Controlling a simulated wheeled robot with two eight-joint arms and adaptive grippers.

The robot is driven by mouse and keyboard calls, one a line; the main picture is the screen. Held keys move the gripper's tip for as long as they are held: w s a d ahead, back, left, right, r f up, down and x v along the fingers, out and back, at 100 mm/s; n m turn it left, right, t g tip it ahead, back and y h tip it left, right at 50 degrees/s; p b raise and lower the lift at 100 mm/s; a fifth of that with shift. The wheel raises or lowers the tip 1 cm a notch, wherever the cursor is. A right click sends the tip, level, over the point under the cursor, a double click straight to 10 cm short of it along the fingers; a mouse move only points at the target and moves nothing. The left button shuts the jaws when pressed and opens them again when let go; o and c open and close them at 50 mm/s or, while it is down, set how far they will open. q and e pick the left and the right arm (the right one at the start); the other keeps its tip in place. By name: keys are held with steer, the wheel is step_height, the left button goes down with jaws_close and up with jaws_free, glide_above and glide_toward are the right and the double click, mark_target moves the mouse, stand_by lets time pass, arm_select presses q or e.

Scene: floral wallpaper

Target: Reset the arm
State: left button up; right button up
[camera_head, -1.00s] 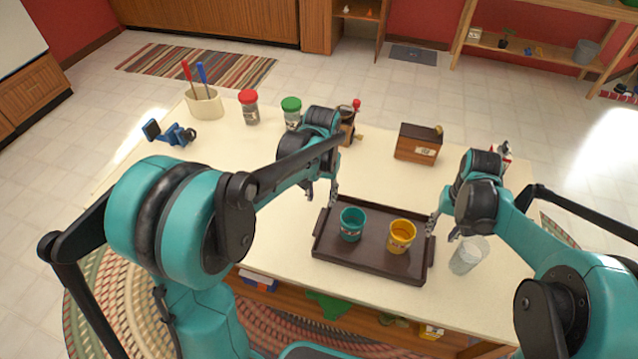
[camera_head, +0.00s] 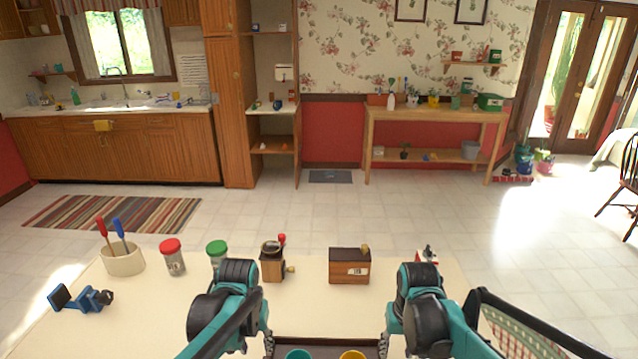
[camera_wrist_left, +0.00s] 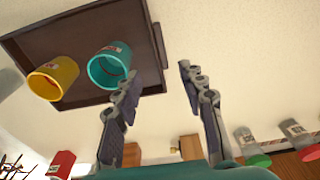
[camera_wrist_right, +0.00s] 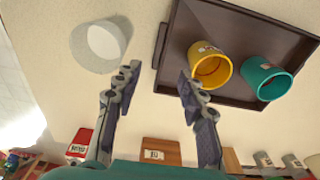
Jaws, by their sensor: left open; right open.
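My left gripper (camera_wrist_left: 160,82) is open and empty in the left wrist view, above the table beside the tray's edge. My right gripper (camera_wrist_right: 158,82) is open and empty in the right wrist view, also close to the tray's edge. In the head view the left gripper (camera_head: 268,342) and right gripper (camera_head: 384,345) are at the bottom, on either side of the dark brown tray (camera_head: 325,343). The tray holds a teal cup (camera_head: 299,354) and a yellow cup (camera_head: 352,355), both mostly cut off by the frame's lower edge. Nothing is between either gripper's fingers.
The cream table (camera_head: 140,315) carries a utensil holder (camera_head: 122,260), red-lidded jar (camera_head: 173,257), green-lidded jar (camera_head: 216,252), grinder (camera_head: 272,264), wooden box (camera_head: 349,267) and blue clamp-like tool (camera_head: 82,298). A translucent cup (camera_wrist_right: 101,45) stands beside the tray.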

arm_select(q)
steer(key=s+r+t, duration=0.2)
steer(key=s+t, duration=0.1)
steer(key=s, duration=0.4)
steer(key=s+a+r+t, duration=0.1)
steer(key=s+r+t, duration=0.1)
steer(key=s, duration=0.5)
steer(key=shift+r+t, duration=0.4)
steer(key=shift+t, duration=0.2)
arm_select(e)
steer(key=s+r+t, duration=0.2)
steer(key=s+t, duration=0.1)
steer(key=s, duration=0.4)
steer(key=s+d+r+t, duration=0.1)
steer(key=s+r+t, duration=0.1)
steer(key=s, duration=0.5)
steer(key=shift+r+t, duration=0.4)
steer(key=shift+t, duration=0.2)
